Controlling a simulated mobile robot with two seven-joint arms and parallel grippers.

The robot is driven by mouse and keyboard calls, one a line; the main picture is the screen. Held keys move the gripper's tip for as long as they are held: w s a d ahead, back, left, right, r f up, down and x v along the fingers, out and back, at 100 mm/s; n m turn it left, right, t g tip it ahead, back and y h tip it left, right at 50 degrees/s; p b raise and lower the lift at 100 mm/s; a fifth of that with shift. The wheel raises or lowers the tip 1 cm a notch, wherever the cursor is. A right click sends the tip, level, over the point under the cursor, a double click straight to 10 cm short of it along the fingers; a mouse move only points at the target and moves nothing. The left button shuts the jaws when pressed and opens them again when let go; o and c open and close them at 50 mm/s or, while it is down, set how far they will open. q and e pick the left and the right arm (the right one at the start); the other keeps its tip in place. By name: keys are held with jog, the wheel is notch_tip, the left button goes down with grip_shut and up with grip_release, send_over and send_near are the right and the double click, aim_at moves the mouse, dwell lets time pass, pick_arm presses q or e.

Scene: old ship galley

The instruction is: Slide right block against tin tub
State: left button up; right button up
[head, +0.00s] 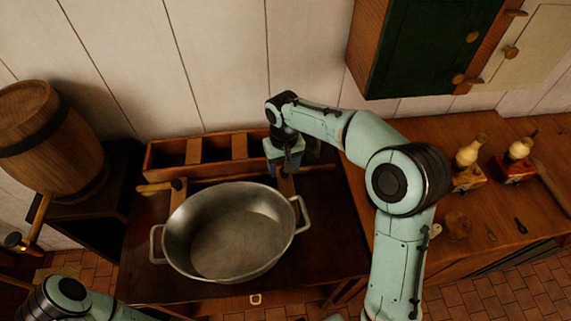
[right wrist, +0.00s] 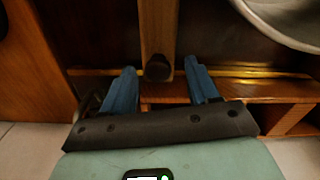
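The tin tub (head: 240,240), a grey oval pan with two handles, stands on the dark table; its rim shows at the top right of the right wrist view (right wrist: 285,22). The right block (head: 288,187), a wooden bar, lies beside the tub, mostly hidden by my gripper. In the right wrist view the block (right wrist: 157,28) has a dark knob (right wrist: 158,68) at its near end, with a dark gap between block and tub. My right gripper (head: 286,168) is open, its blue fingers apart on either side of the knob (right wrist: 159,72). My left gripper is out of view.
A left block (head: 178,198) lies at the tub's left. A rail (head: 155,187) runs behind the tub, before a wooden compartment box (head: 168,158). A barrel (head: 35,130) stands at left. Bottles (head: 468,152) stand on the right counter (head: 400,130).

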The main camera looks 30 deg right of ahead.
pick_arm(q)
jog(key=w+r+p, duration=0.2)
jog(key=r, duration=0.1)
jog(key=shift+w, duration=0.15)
pick_arm(e)
notch_tip(320, 180, up, 13)
jog(key=shift+r, duration=0.2)
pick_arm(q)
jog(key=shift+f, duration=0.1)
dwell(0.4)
